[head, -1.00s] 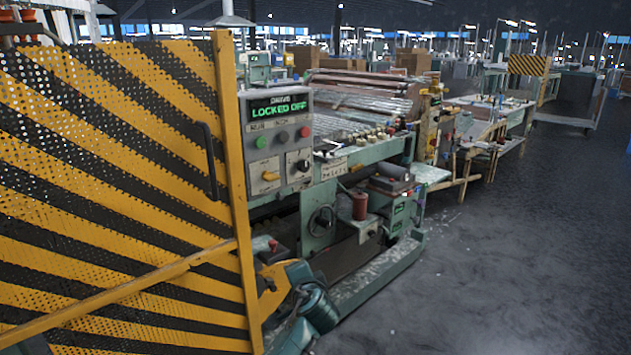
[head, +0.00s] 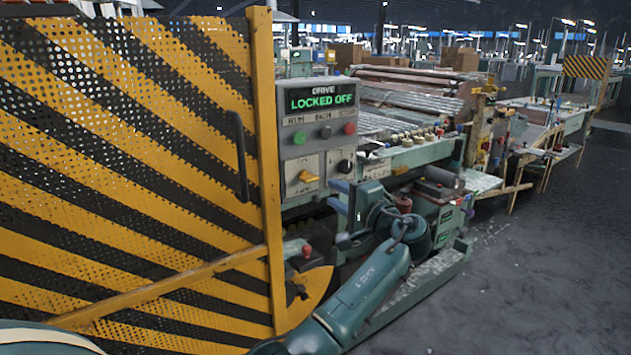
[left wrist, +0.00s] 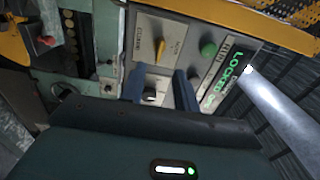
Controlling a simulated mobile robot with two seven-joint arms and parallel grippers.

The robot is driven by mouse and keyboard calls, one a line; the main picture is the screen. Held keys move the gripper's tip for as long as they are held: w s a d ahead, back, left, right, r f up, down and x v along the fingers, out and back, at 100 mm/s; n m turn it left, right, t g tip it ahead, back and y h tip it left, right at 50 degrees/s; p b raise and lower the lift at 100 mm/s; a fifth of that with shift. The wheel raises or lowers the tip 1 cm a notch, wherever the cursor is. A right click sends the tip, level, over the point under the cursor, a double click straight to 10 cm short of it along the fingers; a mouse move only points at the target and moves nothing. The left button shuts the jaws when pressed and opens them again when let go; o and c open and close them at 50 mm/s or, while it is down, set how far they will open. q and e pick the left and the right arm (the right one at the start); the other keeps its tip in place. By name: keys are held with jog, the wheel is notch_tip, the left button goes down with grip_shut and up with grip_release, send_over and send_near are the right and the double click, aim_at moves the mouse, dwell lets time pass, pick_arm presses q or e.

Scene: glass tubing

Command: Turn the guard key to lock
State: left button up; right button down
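The control panel (head: 318,128) stands beside the striped guard. Its display (head: 320,100) reads "DRIVE LOCKED OFF" in green. A round black switch (head: 345,166), apparently the guard key switch, is at the lower right, beside a yellow selector (head: 308,177). My left gripper (head: 345,212) is just below and in front of the black switch. In the left wrist view its two blue fingers (left wrist: 160,88) are apart, with the switch (left wrist: 150,96) showing partly between them. Contact cannot be told, and the key's angle is unclear. My right gripper is out of view.
The yellow-and-black perforated guard (head: 130,150) with a black handle (head: 241,155) fills the left. A red button (head: 306,251) sits low beside the guard's edge. The green machine (head: 420,150) extends behind the panel. The floor (head: 540,270) at right is clear.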

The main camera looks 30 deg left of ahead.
aim_at(313, 181)
pick_arm(q)
jog(key=x, duration=0.8)
jog(key=shift+w+a+p, duration=0.15)
jog(key=shift+a+p, duration=0.05)
jog(key=shift+p, duration=0.15)
grip_shut()
